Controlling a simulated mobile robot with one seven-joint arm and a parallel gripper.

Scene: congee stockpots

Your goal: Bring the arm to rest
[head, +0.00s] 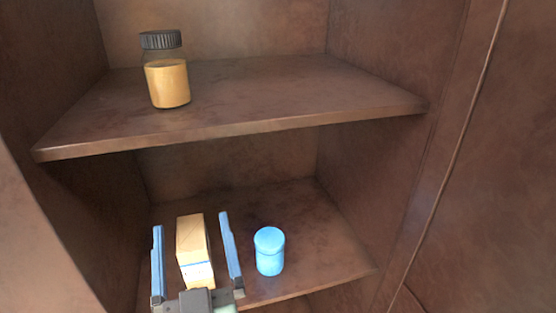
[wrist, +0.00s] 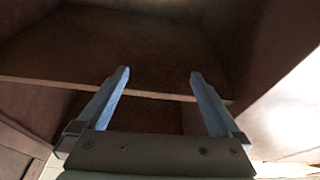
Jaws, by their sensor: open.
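My gripper (head: 191,221) is at the lower left of the head view, at the lower shelf. Its two blue fingers are wide apart. A tan box (head: 191,240) shows between the fingers in that view, with a gap on each side. I cannot tell how far behind or between the fingers it stands. In the wrist view my gripper (wrist: 159,72) is open with nothing held between the fingers, and the box does not show there. My gripper's base hides the space below the box.
A jar with orange contents and a dark lid (head: 167,80) stands on the upper shelf (head: 290,95). Cabinet walls close in on both sides. The upper shelf's right part is clear.

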